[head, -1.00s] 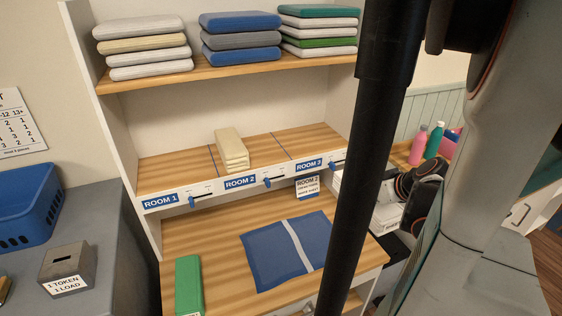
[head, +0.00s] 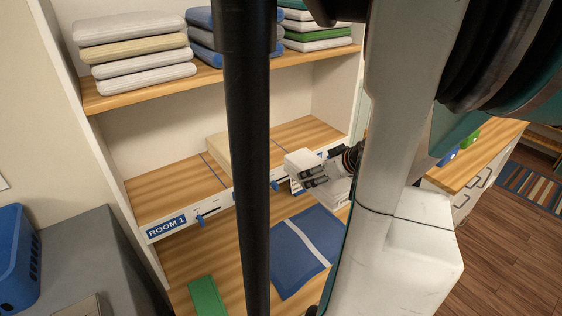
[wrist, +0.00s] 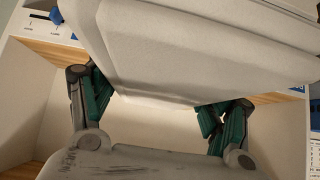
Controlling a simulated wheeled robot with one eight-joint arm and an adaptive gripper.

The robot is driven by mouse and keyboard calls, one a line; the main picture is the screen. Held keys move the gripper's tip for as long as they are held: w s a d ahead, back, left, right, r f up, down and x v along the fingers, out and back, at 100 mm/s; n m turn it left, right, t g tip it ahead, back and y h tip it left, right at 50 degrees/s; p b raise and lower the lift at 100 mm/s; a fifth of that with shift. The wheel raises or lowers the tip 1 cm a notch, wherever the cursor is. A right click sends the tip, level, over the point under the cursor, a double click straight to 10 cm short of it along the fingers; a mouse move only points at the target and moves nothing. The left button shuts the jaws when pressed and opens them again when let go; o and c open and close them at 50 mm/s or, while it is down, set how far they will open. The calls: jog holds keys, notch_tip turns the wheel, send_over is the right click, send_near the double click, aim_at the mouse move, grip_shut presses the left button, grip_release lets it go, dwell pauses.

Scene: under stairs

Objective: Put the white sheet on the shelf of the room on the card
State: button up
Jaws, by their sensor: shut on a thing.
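The white sheet (wrist: 190,50) is a folded pale bundle filling the upper wrist view. The teal fingers of my gripper (wrist: 160,108) are on either side of it, shut on it. In the head view my gripper (head: 312,176) is in front of the right part of the middle shelf (head: 165,185), partly hidden by my arm. The card (head: 296,187) is almost covered there; the earlier head frame shows it reading ROOM 2 and white sheet. A cream folded bundle (head: 217,150) lies in the middle bay. My dark column hides the ROOM 2 label.
Folded stacks stand on the upper shelf (head: 180,85). Blue sliders (head: 200,221) stick out along the shelf's front edge. Below lie a blue cloth with a pale stripe (head: 290,262) and a green folded item (head: 207,298). The left bay, marked ROOM 1 (head: 166,227), is bare.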

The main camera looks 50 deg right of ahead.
jog(key=w+d+b, duration=0.2)
jog(key=w+d, duration=0.1)
jog(key=w, duration=0.6)
jog(key=w+d+f+b, duration=0.1)
jog(key=w+d+b, duration=0.1)
jog(key=w, duration=0.8)
jog(key=w+d+f+b, duration=0.1)
jog(key=w+d, duration=0.3)
jog(key=w, duration=0.5)
jog(key=shift+w+b, duration=0.3)
jog(key=shift+b, duration=0.55)
jog(key=shift+d+f+b, duration=0.1)
jog(key=shift+f+b, duration=0.3)
jog(key=shift+f, duration=0.2)
jog(key=shift+f+b, duration=0.45)
jog(key=shift+f, duration=0.2)
jog(key=shift+f, duration=0.2)
jog(key=o, duration=1.6)
jog(key=shift+s, duration=0.1)
jog(key=v, duration=1.2)
